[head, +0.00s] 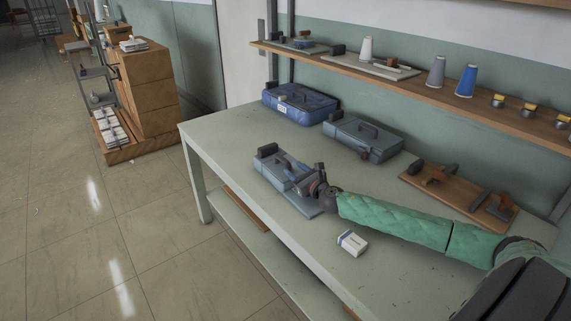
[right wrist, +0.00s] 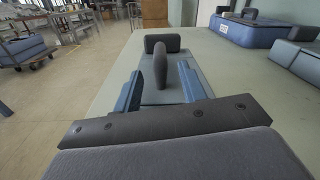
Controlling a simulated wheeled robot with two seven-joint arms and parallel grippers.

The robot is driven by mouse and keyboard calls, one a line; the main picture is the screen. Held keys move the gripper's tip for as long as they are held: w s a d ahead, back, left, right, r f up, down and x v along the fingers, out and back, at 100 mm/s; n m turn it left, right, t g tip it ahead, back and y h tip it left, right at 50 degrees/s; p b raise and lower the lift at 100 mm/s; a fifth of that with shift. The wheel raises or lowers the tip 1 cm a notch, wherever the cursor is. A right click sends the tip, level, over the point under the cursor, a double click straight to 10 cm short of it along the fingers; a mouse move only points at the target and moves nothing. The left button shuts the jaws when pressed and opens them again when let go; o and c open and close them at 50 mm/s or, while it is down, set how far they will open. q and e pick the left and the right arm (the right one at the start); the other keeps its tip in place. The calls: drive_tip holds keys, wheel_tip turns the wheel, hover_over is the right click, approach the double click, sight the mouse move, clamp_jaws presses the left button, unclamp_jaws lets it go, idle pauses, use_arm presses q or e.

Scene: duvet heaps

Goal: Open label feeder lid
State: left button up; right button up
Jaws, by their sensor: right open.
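The label feeder, which I take to be the grey-blue device (head: 268,171) under my right gripper, sits near the left front edge of the table. A dark block stands at its far end. In the right wrist view its lid (right wrist: 158,96) looks flat, with an upright rounded grey handle (right wrist: 161,66) on it. My right gripper (head: 290,168) is over the device. Its two blue fingers (right wrist: 160,88) are apart, one on each side of the handle, with visible gaps. Whether the fingertips touch the lid cannot be told. My left gripper is not in view.
A blue case (head: 300,104) and a grey case (head: 362,138) stand behind on the table (head: 225,131). A small white box (head: 352,242) lies near the front edge. A wooden board with clamps (head: 458,193) is at right. A shelf (head: 420,80) with cones runs above.

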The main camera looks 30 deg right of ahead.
sight(290, 166)
drive_tip(key=w+p, duration=0.1)
drive_tip(key=w, duration=0.3)
drive_tip(key=shift+w+r, duration=0.1)
drive_tip(key=shift+w, duration=0.3)
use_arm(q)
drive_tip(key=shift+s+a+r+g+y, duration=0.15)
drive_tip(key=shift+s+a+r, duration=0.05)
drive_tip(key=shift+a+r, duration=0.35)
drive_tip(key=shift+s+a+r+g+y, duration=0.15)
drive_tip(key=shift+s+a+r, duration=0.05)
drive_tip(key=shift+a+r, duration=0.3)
use_arm(e)
drive_tip(key=shift+w, duration=0.85)
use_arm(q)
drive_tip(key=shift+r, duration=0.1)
use_arm(e)
drive_tip(key=shift+a, duration=0.1)
clamp_jaws()
